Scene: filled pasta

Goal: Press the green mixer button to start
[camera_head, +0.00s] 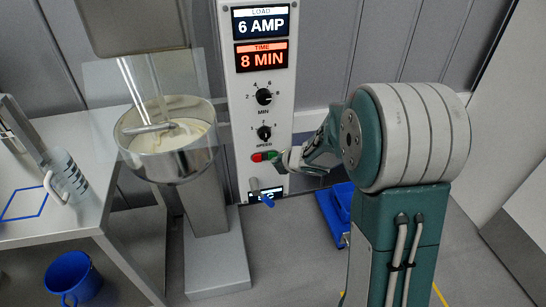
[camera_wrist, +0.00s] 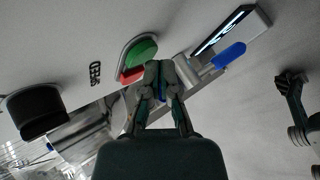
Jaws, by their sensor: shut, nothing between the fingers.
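The green mixer button (camera_head: 270,154) sits to the right of the red button (camera_head: 257,157) on the white control panel (camera_head: 243,110), below the speed knob. My gripper (camera_head: 286,158) is at the panel, just right of the green button. In the wrist view the green button (camera_wrist: 142,51) shows beyond the tips of my gripper (camera_wrist: 157,72), and the red button (camera_wrist: 132,75) is partly hidden by a finger. The gripper is shut and empty. I cannot tell whether its tips touch the green button.
The speed knob (camera_head: 264,133) and minute knob (camera_head: 264,97) are above. A blue-tipped lever (camera_head: 266,199) sticks out below. The mixer bowl (camera_head: 168,160) holds a pale mix at left. The panel displays read 6 AMP and 8 MIN.

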